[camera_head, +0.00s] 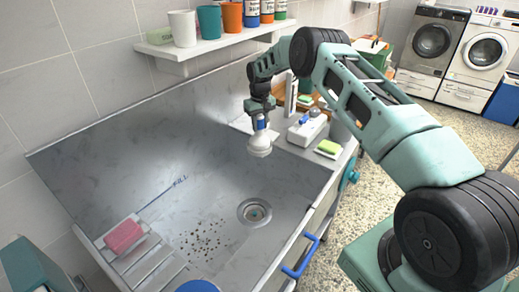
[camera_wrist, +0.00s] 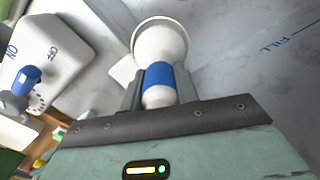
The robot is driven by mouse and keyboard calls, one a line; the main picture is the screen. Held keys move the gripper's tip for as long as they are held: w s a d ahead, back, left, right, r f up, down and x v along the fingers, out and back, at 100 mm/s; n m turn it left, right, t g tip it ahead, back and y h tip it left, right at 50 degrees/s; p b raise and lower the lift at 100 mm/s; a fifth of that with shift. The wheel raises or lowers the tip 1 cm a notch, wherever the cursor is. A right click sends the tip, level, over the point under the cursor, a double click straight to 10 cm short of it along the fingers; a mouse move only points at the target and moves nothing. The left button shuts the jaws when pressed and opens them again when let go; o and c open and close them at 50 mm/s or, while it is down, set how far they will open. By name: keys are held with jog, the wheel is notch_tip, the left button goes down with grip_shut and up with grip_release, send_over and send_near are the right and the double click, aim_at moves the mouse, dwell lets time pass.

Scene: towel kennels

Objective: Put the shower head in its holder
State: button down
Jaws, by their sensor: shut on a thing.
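The shower head (camera_head: 259,146) is white with a blue band and hangs above the steel tub. My gripper (camera_head: 261,115) is shut on it, and the white bell points down, clear of the tub floor. In the wrist view the shower head (camera_wrist: 160,42) sits between the fingers (camera_wrist: 158,92), which close around its blue-banded neck. I cannot clearly make out the holder; an upright white piece (camera_head: 290,93) stands behind and right of my gripper, but I cannot tell if it is that.
A white box with a blue lever (camera_head: 308,130) and a green-topped sponge (camera_head: 328,147) lie on the tub's right ledge. The steel tub (camera_head: 150,140) has a drain (camera_head: 254,211), dark specks and a pink block (camera_head: 124,236). A shelf (camera_head: 215,42) with cups runs above. The tub's middle is free.

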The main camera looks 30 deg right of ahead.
jog(key=shift+f, duration=0.15)
jog(key=shift+f+b, duration=0.4)
jog(key=shift+b, duration=0.15)
jog(key=shift+f+b, duration=0.25)
jog(key=shift+b, duration=0.15)
dwell(0.6)
jog(key=c, duration=1)
grip_release()
jog(key=shift+o, duration=0.2)
notch_tip(320, 180, up, 18)
jog(key=b, duration=0.4)
jog(key=shift+f, duration=0.25)
